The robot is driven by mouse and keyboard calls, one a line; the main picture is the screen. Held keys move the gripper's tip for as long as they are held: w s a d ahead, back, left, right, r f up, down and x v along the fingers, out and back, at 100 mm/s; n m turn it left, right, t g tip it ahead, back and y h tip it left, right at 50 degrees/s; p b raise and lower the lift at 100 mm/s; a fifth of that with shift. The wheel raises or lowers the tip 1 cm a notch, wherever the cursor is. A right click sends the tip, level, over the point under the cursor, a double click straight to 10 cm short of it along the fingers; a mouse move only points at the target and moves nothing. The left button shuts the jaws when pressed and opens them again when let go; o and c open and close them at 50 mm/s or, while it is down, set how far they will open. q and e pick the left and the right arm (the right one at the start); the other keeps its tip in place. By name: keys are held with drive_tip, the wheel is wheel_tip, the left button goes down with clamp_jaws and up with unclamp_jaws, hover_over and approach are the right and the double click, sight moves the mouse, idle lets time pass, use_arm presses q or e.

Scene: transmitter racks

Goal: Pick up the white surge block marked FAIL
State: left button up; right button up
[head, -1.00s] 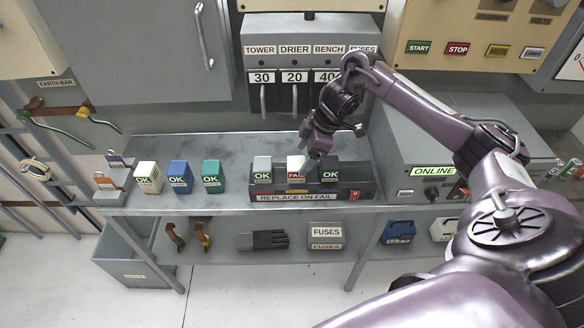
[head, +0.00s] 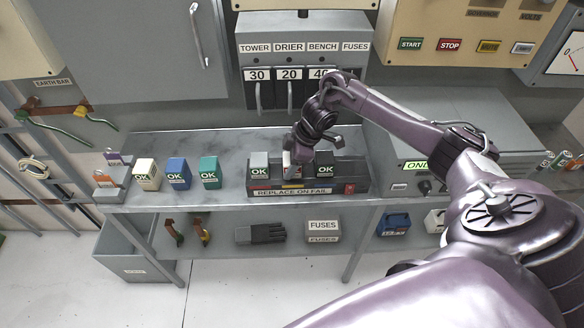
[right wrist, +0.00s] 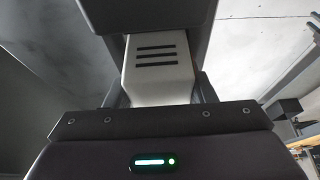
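The white surge block (head: 287,168) marked FAIL in red stands in the middle of the row on the REPLACE ON FAIL rack, partly covered by my right gripper. My right gripper (head: 316,148) is low over this block, with its jaws looking apart. In the right wrist view the white block (right wrist: 157,75), with three dark slots, lies between dark gripper parts. Contact with the block cannot be made out. My left gripper is not in view.
A grey OK block (head: 259,165) and a black OK block (head: 325,171) flank the white one closely. White, blue and teal OK blocks (head: 209,175) stand to the left on the shelf (head: 225,205). The ONLINE box (head: 460,130) is at the right.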

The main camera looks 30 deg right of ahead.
drive_tip(key=c, duration=0.3)
drive_tip(key=shift+r, duration=0.2)
drive_tip(key=shift+w+r, duration=0.1)
drive_tip(key=shift+r, duration=0.2)
wheel_tip(320, 180, up, 6)
drive_tip(key=shift+d+f+b, duration=0.1)
drive_tip(key=shift+b, duration=0.25)
wheel_tip(320, 180, up, 13)
drive_tip(key=p, duration=0.4)
drive_tip(key=shift+r, duration=0.2)
